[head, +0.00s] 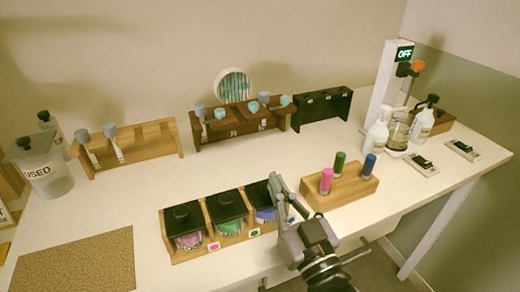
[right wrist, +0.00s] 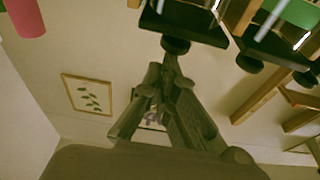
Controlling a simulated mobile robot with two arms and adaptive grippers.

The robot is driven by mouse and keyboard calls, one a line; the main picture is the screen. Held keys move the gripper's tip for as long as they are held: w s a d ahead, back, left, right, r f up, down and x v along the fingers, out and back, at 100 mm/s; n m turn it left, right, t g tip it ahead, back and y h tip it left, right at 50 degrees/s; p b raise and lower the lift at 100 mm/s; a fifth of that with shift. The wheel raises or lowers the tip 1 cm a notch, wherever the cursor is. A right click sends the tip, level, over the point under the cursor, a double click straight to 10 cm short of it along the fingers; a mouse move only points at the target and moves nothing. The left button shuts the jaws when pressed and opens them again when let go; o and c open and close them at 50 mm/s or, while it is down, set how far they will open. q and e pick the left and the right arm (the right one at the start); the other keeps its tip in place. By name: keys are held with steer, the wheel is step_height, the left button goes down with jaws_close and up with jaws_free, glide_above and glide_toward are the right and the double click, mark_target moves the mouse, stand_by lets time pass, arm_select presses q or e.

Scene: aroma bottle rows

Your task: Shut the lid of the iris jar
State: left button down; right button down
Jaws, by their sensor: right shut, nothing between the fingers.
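A wooden rack (head: 205,256) holds three jars with black knobbed lids and pink, green and blue contents. The blue jar (head: 264,214) at the right end best fits the iris jar, though I cannot read a name. Its black lid (head: 257,193) lies over the jar top, partly hidden by my right gripper (head: 277,183); I cannot tell if it is fully down. My right gripper is shut and empty beside that lid. In the right wrist view, which looks upside down, the fingertips (right wrist: 170,62) are close to a lid knob (right wrist: 175,45); contact is unclear. My left gripper is not in view.
A wooden block (head: 340,190) with pink-, green- and blue-capped vials stands just right of the jars. A dispenser stand marked OFF (head: 385,85) stands at the far right. A cork mat (head: 75,262) lies at the front left.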

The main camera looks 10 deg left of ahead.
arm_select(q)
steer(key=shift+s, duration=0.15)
arm_select(e)
steer(key=shift+s+d+f, duration=0.1)
steer(key=shift+s+f, duration=0.1)
steer(key=shift+f, duration=0.3)
steer(key=shift+s+d+f, duration=0.1)
steer(key=shift+s+f, duration=0.05)
steer(key=shift+f, duration=0.3)
steer(key=shift+s, duration=0.1)
